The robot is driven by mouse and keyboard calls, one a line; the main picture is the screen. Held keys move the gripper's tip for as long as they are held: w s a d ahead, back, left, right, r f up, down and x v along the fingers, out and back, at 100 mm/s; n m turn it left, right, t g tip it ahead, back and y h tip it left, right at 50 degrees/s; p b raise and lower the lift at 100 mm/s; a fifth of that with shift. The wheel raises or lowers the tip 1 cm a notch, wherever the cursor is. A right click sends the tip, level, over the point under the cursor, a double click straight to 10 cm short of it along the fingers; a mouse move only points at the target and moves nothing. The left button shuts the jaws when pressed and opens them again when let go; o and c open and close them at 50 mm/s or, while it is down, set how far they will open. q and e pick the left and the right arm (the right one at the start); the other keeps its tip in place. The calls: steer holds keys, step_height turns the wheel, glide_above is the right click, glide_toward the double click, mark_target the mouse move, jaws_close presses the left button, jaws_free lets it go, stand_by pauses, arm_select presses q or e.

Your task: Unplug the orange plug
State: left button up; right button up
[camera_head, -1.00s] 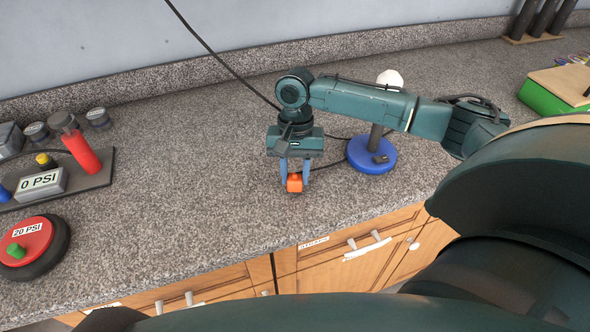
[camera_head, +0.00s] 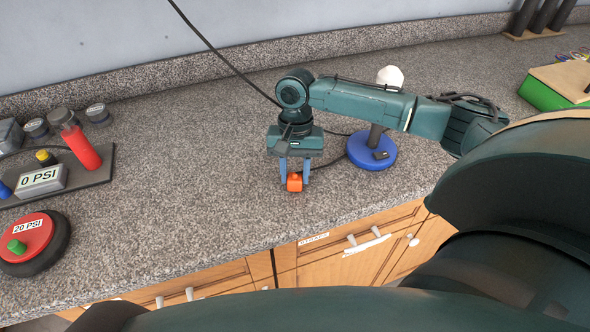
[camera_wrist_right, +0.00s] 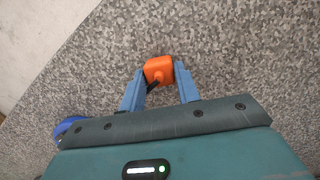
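The orange plug (camera_head: 294,183) sits between the blue fingertips of my right gripper (camera_head: 295,178), near the front edge of the counter. In the right wrist view the plug (camera_wrist_right: 158,69) is between the tips of the right gripper (camera_wrist_right: 160,72), with a finger against each side. A black cord (camera_wrist_right: 152,87) runs from the plug back between the fingers. In the head view a dark cord (camera_head: 330,163) leads from there toward the blue round base (camera_head: 372,152). No socket shows at the plug. My left gripper is not in view.
At the left are a board with a "0 PSI" gauge (camera_head: 41,181), a red cylinder (camera_head: 80,148) and a red "20 PSI" disc (camera_head: 30,238). A green box (camera_head: 545,92) stands at the right. The granite counter (camera_head: 180,160) is clear in the middle.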

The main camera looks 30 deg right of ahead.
steer(key=o, duration=0.5)
steer(key=shift+c, duration=0.2)
step_height(320, 180, up, 13)
steer(key=w+d, duration=0.1)
steer(key=w, duration=0.1)
steer(key=shift+d+b, duration=0.3)
steer(key=shift+b, duration=0.05)
steer(key=c, duration=0.6)
jaws_close()
stand_by(0.7)
